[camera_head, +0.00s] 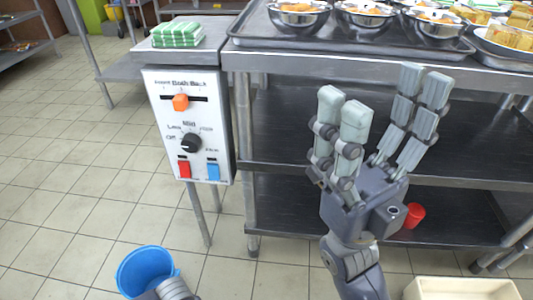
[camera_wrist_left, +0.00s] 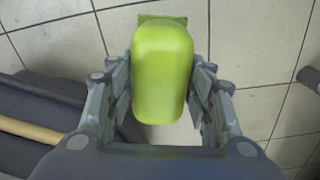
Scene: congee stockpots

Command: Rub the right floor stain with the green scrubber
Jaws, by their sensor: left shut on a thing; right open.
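The green scrubber (camera_wrist_left: 162,75) is a rounded yellow-green block, seen from above in the left wrist view over grey floor tiles. My left gripper (camera_wrist_left: 160,90) is shut on it, with fingers at both sides. I cannot tell whether the scrubber touches the floor. My right gripper (camera_head: 383,95) is open and empty, fingers pointing up, in front of the steel table in the head view. The scrubber does not show in the head view. I can make out no floor stain in either view.
A blue bucket (camera_head: 140,270) stands on the floor at lower left. A control panel (camera_head: 188,125) is beside the steel table (camera_head: 350,62), which holds trays of bowls. A red cup (camera_head: 414,215) is near its lower shelf. A cream bin (camera_head: 462,290) is at lower right.

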